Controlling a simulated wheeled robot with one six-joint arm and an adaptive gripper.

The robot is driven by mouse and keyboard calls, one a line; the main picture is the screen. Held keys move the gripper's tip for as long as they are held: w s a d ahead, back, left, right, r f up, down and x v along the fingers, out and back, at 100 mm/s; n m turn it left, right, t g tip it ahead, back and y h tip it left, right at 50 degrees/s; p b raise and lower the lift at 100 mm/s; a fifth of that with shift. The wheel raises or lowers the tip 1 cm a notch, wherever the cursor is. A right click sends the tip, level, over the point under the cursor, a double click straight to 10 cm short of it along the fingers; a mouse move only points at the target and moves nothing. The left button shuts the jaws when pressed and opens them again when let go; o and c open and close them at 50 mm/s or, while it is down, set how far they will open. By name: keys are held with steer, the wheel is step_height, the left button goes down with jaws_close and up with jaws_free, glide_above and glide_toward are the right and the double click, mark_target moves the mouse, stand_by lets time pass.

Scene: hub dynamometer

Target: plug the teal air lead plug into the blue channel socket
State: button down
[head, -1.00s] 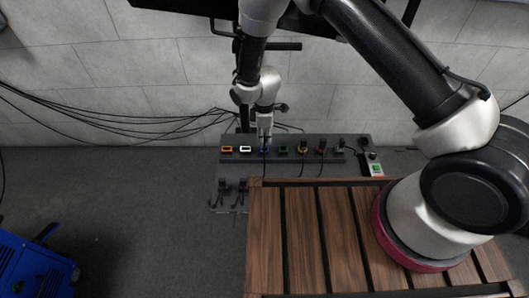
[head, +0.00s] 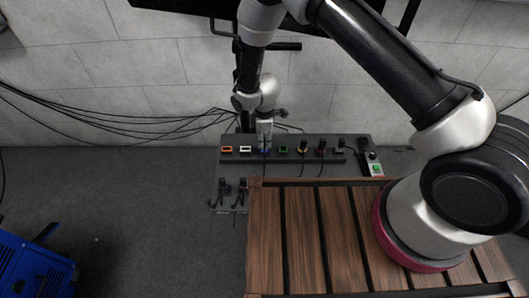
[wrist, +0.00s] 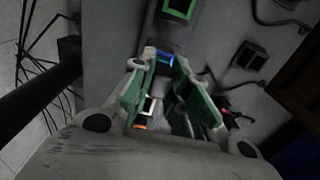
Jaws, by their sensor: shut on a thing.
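The blue channel socket shows as a small blue patch (head: 264,151) on the grey panel, mostly covered by my gripper. In the wrist view its blue edge (wrist: 164,58) shows between the fingertips. My gripper (head: 265,146) is right at this socket, pointing down. In the wrist view its green-faced fingers (wrist: 160,80) stand either side of a small plug, which they are shut on. The plug is largely hidden and its teal colour cannot be made out. A thin dark lead hangs below the gripper in the head view. How deep the plug sits cannot be told.
Orange (head: 227,149) and white (head: 245,149) sockets lie left of the blue one, a green socket (head: 283,150) right. Dark plugs with leads stand farther right. Hooks (head: 232,190) hang in front. A slatted wooden top (head: 300,235) is nearer me.

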steer(key=shift+f, duration=0.3)
steer(key=c, duration=1.3)
jaws_free()
steer(key=shift+r, duration=0.1)
step_height(320, 180, up, 12)
